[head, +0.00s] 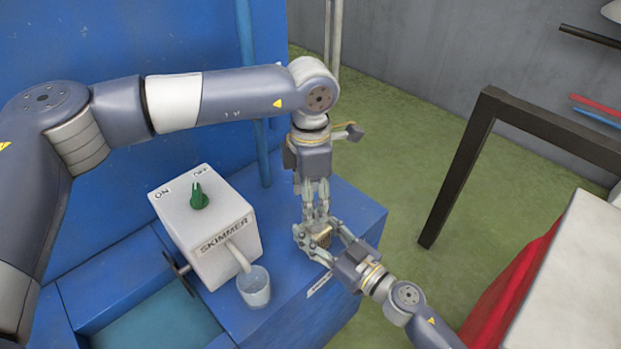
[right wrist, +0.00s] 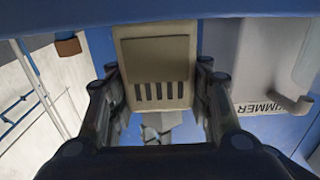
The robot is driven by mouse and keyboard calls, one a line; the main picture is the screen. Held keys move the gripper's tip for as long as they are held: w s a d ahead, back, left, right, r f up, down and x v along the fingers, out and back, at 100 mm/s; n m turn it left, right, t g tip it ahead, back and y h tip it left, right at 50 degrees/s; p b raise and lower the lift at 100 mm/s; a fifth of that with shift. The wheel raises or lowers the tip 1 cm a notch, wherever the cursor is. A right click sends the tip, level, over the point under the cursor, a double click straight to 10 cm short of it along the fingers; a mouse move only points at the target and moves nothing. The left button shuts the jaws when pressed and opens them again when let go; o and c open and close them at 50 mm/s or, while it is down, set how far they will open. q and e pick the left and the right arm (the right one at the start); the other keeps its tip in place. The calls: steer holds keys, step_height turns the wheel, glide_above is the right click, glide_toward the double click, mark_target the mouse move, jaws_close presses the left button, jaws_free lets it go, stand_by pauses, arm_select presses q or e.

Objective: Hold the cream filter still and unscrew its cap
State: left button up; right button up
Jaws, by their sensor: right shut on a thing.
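The cream filter (head: 322,238) stands on the blue ledge, right of the skimmer box, and is mostly covered by my grippers in the head view. In the right wrist view the filter (right wrist: 155,62) is a cream block with several dark slots, between the two fingers. My right gripper (head: 320,241) comes from the lower right and is shut on the filter. My left gripper (head: 315,214) points straight down from above, its fingertips at the top of the filter. The cap is hidden there, and I cannot tell whether the left fingers touch it.
The white skimmer box (head: 205,228) with a green knob (head: 199,196) stands to the left, its spout over a clear cup (head: 254,287). A blue pipe (head: 258,130) rises behind. A dark frame (head: 466,165) and a white-topped table (head: 572,285) stand at the right.

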mark_target(315, 222)
arm_select(q)
steer(key=shift+f, duration=2.7)
steer(key=c, duration=1.2)
steer(key=shift+o, duration=0.2)
steer(key=n, duration=0.6)
steer(key=shift+s+d, duration=0.15)
steer(key=shift+s, duration=0.05)
